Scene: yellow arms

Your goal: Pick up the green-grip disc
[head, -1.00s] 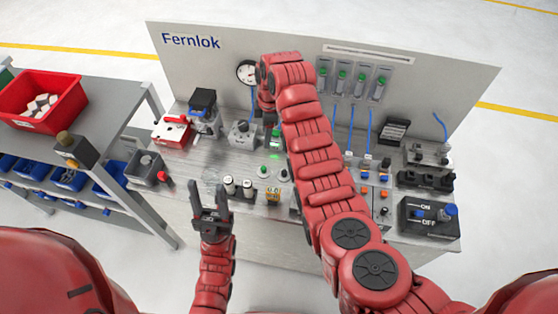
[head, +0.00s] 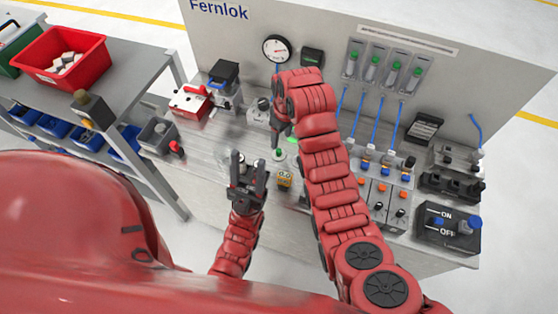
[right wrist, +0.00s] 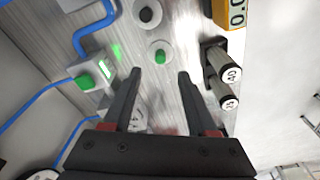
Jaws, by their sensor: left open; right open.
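The green-grip disc (right wrist: 160,54) is a small pale disc with a green centre, lying on the metal bench top just past my right fingertips in the right wrist view. It also shows in the head view (head: 278,154), under my right gripper. My right gripper (right wrist: 160,75) is open and empty, its fingers pointing at the disc; in the head view it hangs above the bench (head: 280,138), partly hidden by its arm. A similar disc with a black grip (right wrist: 148,15) lies close by. My left gripper (head: 248,172) is open and empty near the bench's front edge.
A box with a green button (right wrist: 88,82) and blue cables stands left of the disc in the wrist view. Black-and-white cylinders (right wrist: 226,68) and a yellow block (head: 284,179) stand nearby. A red bin (head: 62,60) is on the side shelf.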

